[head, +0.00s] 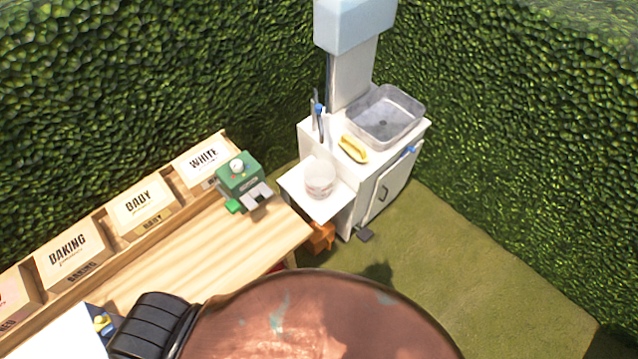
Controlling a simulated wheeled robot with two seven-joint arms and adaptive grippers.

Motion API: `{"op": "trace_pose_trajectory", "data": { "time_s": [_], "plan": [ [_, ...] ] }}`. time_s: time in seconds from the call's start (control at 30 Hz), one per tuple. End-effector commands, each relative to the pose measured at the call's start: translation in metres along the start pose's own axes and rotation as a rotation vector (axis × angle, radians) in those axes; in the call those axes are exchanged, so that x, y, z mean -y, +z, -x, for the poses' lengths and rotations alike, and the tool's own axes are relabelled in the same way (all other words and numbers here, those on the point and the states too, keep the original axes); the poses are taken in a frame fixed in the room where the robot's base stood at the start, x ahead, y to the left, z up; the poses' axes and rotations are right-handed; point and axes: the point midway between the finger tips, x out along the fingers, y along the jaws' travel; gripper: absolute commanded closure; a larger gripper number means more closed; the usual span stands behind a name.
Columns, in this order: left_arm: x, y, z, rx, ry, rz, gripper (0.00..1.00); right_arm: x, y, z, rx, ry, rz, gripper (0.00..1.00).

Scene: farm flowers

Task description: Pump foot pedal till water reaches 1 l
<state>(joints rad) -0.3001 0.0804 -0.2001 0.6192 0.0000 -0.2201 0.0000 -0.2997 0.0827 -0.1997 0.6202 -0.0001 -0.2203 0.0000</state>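A small dark pedal (365,235) sits on the green floor at the foot of the white sink cabinet (385,190). A clear round container (320,178) with faint markings stands on the low white shelf (299,192) at the cabinet's left side. It is too small to read a water level. A grey basin (385,117) is set in the cabinet top. Neither of my grippers can be made out in the head view.
A wooden table (190,262) carries labelled boxes (141,203) and a green device with a dial (240,181). A yellow item (353,148) lies by the basin. A large brown rounded surface (320,318) blocks the bottom. Hedges enclose the corner; floor right of the cabinet is clear.

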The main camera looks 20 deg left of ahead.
Motion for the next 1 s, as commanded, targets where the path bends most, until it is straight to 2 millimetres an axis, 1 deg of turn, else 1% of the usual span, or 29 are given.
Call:
{"op": "trace_pose_trajectory", "data": {
  "time_s": [0.43,1.0],
  "plan": [
    [-0.0009,-0.0002,0.0000,0.000,0.001,0.000,1.00,0.0003,0.0004,0.0000,0.001,0.000,0.000,0.60],
    [-0.0009,-0.0007,0.0000,-0.001,0.001,0.000,1.00,0.0056,-0.0004,-0.0004,-0.001,-0.006,-0.002,0.99]
  ]
}}
